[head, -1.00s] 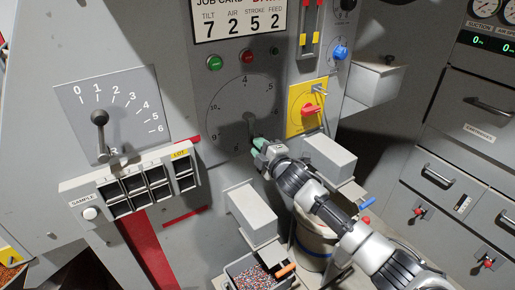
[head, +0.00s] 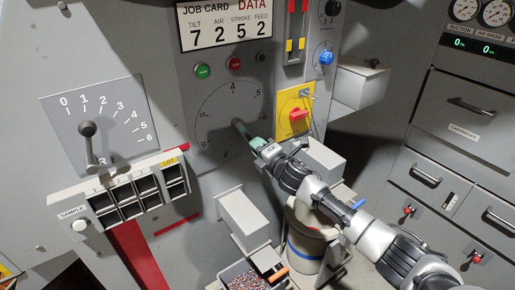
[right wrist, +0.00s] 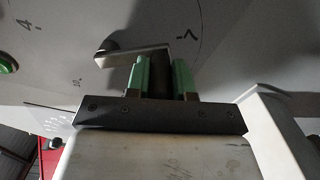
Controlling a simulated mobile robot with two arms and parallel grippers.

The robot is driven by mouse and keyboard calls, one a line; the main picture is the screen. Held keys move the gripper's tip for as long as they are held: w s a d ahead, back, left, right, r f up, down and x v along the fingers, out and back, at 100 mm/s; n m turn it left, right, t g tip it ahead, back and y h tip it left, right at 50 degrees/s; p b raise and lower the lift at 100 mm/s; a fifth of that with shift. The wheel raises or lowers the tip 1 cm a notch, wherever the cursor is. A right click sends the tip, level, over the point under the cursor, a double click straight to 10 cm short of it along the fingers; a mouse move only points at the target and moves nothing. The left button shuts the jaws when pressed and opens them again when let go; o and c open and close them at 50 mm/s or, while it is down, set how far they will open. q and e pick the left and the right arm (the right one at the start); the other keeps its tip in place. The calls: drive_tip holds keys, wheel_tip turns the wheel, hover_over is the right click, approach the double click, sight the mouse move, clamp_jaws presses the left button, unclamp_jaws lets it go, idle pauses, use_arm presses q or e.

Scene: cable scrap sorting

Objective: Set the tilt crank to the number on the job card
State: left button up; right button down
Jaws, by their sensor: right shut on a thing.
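The job card (head: 225,25) at the top reads TILT 7, AIR 2, STROKE 5, FEED 2. Below it is the round tilt dial (head: 215,108) with numbers around its ring. The tilt crank (head: 239,126) points to the lower right, between the 6 and the 8; my gripper covers that part of the ring. My right gripper (head: 258,146) has its green fingers at the crank's outer end. In the right wrist view, the fingers (right wrist: 161,78) are shut on the dark crank handle (right wrist: 159,82), with the metal crank arm (right wrist: 135,51) behind. My left gripper is out of view.
A lever plate (head: 90,110) marked 0 to 6 is at left, above sample bins (head: 125,200). A yellow plate with a red knob (head: 298,114) is right of the dial. Grey boxes (head: 243,215) jut out below. A bucket (head: 303,263) stands under my right arm.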

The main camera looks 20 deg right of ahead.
drive_tip(key=c, duration=1)
unclamp_jaws()
drive_tip(key=v, duration=1.1)
drive_tip(key=shift+b, duration=0.3)
drive_tip(key=shift+w, duration=0.1)
